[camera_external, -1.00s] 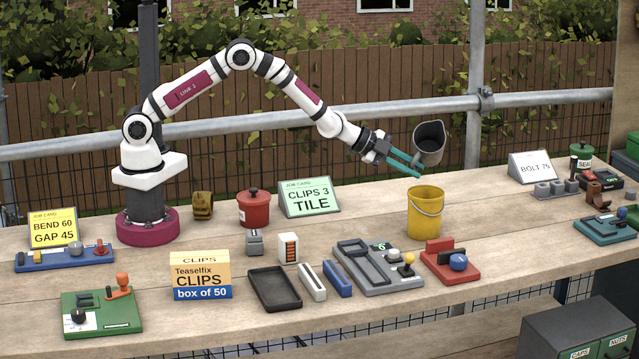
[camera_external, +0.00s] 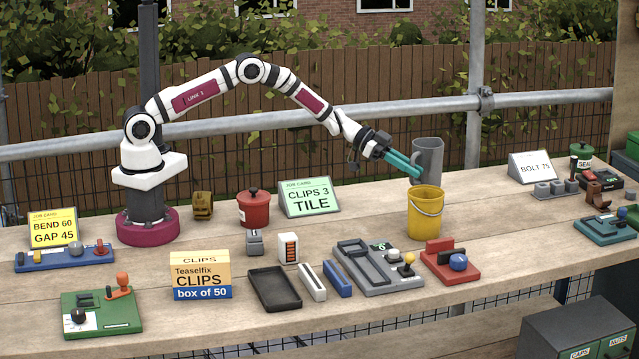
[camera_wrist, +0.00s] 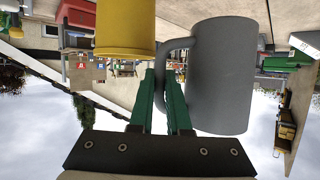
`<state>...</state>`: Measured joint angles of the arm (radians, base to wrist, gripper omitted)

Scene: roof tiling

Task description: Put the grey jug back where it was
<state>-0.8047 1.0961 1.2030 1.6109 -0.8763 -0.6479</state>
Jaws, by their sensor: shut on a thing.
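The grey jug (camera_external: 429,158) is upright behind the yellow bucket (camera_external: 425,212), which hides its lower part in the outside view. My gripper (camera_external: 418,171) has teal fingers and is shut on the jug's handle. In the wrist view the grey jug (camera_wrist: 222,80) is large at right of centre, its handle running between the green fingertips (camera_wrist: 165,75). The yellow bucket (camera_wrist: 125,28) shows to the left of the jug there. I cannot tell whether the jug's base touches the bench.
The bench (camera_external: 480,215) is clear to the right of the bucket. The BOLT 75 card (camera_external: 531,167) stands further right. The red block with a blue knob (camera_external: 450,262) is in front of the bucket.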

